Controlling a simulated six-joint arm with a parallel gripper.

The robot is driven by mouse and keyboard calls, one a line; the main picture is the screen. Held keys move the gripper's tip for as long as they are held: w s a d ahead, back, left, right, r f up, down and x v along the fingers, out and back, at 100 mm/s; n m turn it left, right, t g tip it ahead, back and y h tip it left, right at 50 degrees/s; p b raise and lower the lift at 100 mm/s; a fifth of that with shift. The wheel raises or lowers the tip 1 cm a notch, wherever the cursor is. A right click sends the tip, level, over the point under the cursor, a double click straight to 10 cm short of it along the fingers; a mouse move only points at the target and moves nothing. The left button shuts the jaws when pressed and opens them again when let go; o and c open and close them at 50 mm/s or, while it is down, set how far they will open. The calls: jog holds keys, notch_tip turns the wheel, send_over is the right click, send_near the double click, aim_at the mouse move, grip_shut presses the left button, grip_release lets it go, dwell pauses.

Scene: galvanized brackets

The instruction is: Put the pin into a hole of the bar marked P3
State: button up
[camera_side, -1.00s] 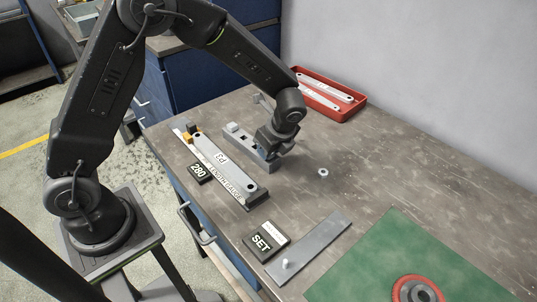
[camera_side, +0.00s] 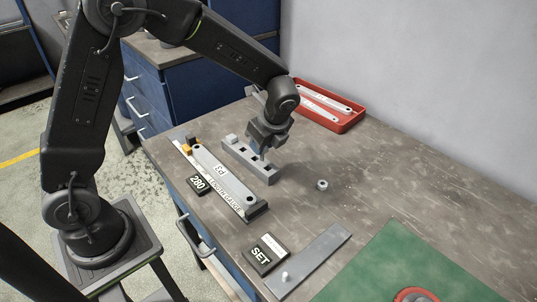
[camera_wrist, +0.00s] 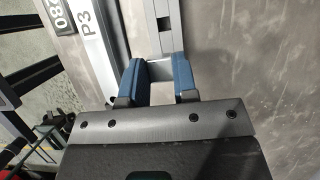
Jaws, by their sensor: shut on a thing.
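The bar marked P3 (camera_side: 232,182) lies on the length gauge (camera_side: 258,211), left of my gripper, with a dark round hole at its near end. Its P3 label (camera_wrist: 88,28) also shows upper left in the wrist view. My gripper (camera_side: 262,152) is just above the grey block with square holes (camera_side: 238,151). Its blue fingers (camera_wrist: 159,80) point at that block in the wrist view. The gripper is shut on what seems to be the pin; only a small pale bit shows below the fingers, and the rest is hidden.
A 280 block (camera_side: 197,184) and a SET block (camera_side: 265,254) lie near the front edge. A flat grey plate (camera_side: 318,252) carries a small white peg (camera_side: 285,277). A nut (camera_side: 322,185) lies right of the block. A red tray (camera_side: 345,122) holds bars. A green mat (camera_side: 400,260) lies at right.

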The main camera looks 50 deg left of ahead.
jog(key=s+a+r, duration=0.4)
jog(key=a+r, duration=0.2)
jog(key=a, duration=0.2)
jog(key=n+g+h, duration=0.2)
jog(key=n+g, duration=0.1)
jog(key=n, duration=0.6)
send_over(245, 199)
jog(key=w+d, duration=0.1)
notch_tip(245, 199, down, 2)
jog(key=shift+y, duration=0.3)
jog(key=shift+f, duration=2.3)
jog(key=shift+f, duration=1.7)
jog(key=o, duration=1.1)
jog(key=shift+c, duration=0.2)
notch_tip(245, 199, up, 6)
